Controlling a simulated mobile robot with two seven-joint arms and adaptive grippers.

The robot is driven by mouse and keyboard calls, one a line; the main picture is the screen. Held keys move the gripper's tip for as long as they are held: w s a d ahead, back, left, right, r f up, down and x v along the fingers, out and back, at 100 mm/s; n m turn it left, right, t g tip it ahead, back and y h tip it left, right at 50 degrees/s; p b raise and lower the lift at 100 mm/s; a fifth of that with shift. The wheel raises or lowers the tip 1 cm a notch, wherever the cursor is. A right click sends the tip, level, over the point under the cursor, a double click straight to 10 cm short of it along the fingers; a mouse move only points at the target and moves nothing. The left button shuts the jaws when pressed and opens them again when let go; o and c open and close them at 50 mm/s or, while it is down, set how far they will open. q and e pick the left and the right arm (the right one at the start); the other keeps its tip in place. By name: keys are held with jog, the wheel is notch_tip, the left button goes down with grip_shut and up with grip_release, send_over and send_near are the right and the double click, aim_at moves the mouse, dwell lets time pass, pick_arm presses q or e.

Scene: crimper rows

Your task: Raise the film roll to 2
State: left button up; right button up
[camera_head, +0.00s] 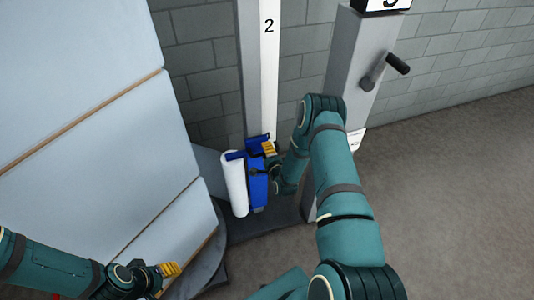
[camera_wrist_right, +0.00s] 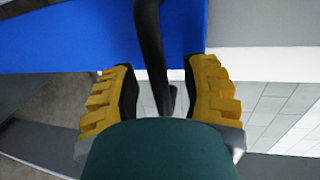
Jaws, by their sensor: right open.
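The white film roll (camera_head: 236,184) stands upright on the left side of a blue carriage (camera_head: 258,184), low on the mast. The mast's white strip (camera_head: 268,70) bears the number 2 near the top of the head view, well above the roll. My right gripper (camera_head: 269,148) is at the carriage's upper part. In the right wrist view, its yellow fingers (camera_wrist_right: 160,92) are open on either side of a black bar (camera_wrist_right: 152,45) in front of the blue surface (camera_wrist_right: 60,35). My left gripper (camera_head: 170,270) is low at left, away from the roll; its finger gap is unclear.
A large stack of pale wrapped blocks (camera_head: 90,100) with thin wooden layers fills the left. A grey post (camera_head: 350,70) with a black crank handle (camera_head: 385,70) stands right of the mast. Open floor (camera_head: 450,210) lies to the right.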

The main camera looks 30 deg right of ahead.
grip_shut()
notch_tip(320, 180, up, 45)
jog(key=p, duration=1.4)
jog(key=shift+p, duration=0.35)
grip_release()
jog(key=shift+s, duration=0.1)
